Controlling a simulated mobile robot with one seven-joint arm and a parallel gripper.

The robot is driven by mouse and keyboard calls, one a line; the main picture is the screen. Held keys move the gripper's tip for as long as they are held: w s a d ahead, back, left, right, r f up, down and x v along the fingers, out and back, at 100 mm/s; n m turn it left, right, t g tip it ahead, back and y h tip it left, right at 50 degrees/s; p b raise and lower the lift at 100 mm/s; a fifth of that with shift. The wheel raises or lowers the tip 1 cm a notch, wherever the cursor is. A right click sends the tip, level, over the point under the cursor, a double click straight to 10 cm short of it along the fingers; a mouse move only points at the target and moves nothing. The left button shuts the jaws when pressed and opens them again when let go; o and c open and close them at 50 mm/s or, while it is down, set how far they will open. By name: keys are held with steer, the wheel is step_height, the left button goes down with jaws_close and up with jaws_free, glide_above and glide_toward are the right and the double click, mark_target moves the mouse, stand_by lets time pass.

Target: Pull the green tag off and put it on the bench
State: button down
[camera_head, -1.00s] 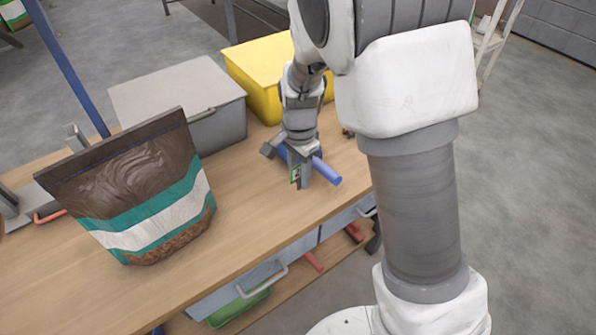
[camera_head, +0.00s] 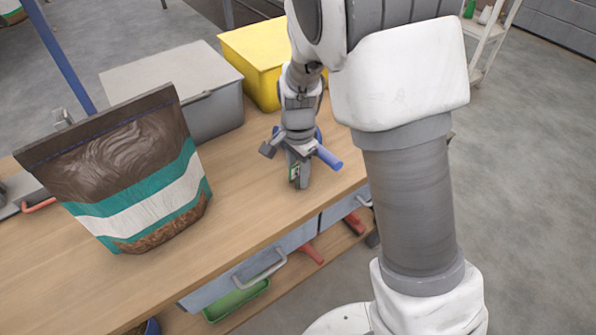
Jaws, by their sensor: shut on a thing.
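My gripper (camera_head: 298,182) points down over the bench (camera_head: 245,207), right of the brown bag. It is shut on the green tag (camera_head: 294,171), a small patch of green and pale colour showing at the fingers. Most of the tag is hidden by the fingers. A blue rod-like part (camera_head: 328,157) sticks out to the right just behind the fingers. I cannot tell whether the tag is still joined to it, or whether the fingertips touch the bench top.
A brown, teal and white pellet bag (camera_head: 125,175) stands on the bench at left. A grey lidded bin (camera_head: 180,85) and a yellow bin (camera_head: 262,55) stand behind. Bare bench lies between the bag and my gripper. Drawers and a green tray (camera_head: 236,300) are below.

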steer(key=shift+f, duration=0.2)
steer(key=shift+c, duration=2.1)
jaws_free()
steer(key=shift+r, duration=0.1)
